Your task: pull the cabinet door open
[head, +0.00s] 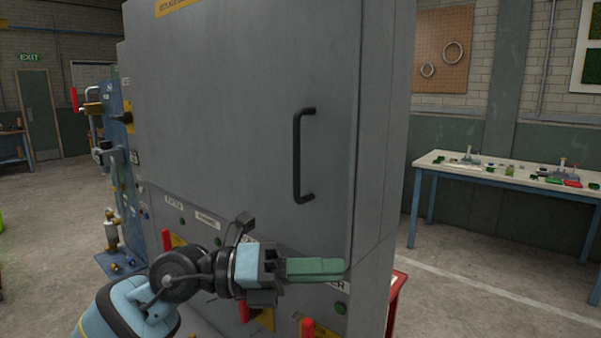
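The grey cabinet door (230,110) fills the middle of the head view and looks closed, its right edge lying along the cabinet's side. A black vertical bar handle (299,155) is on the door's right part. My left gripper (318,270) is in front of the door's lower part, below the handle and apart from it. Its green fingers point right. They overlap in this view, so the gap between them cannot be judged. Nothing is seen held in them. My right gripper is not in view.
Red levers (307,327) and labels sit low on the cabinet front. Blue equipment (122,160) with valves stands at the left. A blue-legged workbench (500,172) with small items stands by the right wall. The floor before the bench is clear.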

